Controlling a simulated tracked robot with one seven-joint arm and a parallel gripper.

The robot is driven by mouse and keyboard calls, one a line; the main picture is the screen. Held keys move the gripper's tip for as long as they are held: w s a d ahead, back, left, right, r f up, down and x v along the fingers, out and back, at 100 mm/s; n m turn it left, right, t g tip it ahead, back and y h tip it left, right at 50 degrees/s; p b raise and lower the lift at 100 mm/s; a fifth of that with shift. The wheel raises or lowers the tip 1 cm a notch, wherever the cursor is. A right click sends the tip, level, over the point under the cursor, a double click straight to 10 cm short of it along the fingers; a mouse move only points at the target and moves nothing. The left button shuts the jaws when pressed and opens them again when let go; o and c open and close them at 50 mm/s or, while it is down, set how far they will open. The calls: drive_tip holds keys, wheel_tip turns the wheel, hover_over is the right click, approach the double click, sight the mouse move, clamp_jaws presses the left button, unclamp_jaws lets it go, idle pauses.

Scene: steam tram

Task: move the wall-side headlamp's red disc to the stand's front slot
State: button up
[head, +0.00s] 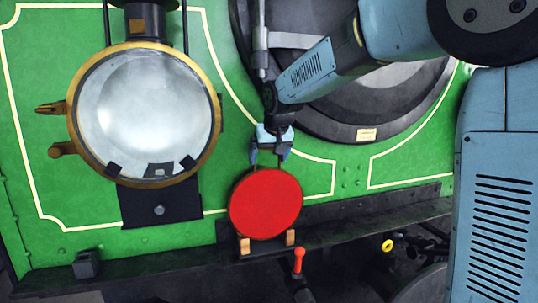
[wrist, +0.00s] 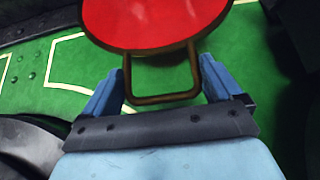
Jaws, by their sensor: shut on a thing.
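The red disc (head: 265,204) is upright, its face toward the head camera. My gripper (head: 269,158) is above it, shut on its wire handle; the handle loop (wrist: 163,99) shows between the fingers in the wrist view, with the red disc (wrist: 152,20) beyond. The disc's lower edge is at the stand (head: 268,246), a dark base with two wooden blocks. I cannot tell whether the disc rests in a slot or just above, nor which slot; the disc hides the stand's rear. The brass-rimmed headlamp (head: 146,115) on the left shows clear glass, with dark clips along its lower rim.
The green front plate (head: 330,172) and large round dark door (head: 385,95) lie behind my arm. A dark ledge (head: 370,210) runs along the bottom. A red-topped lever (head: 298,261) stands close at the stand's lower right. A yellow ring (head: 387,245) is farther right.

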drive_tip(key=shift+f, duration=1.4)
idle(1.9)
drive_tip(key=o, duration=1.4)
drive_tip(key=shift+r, duration=3)
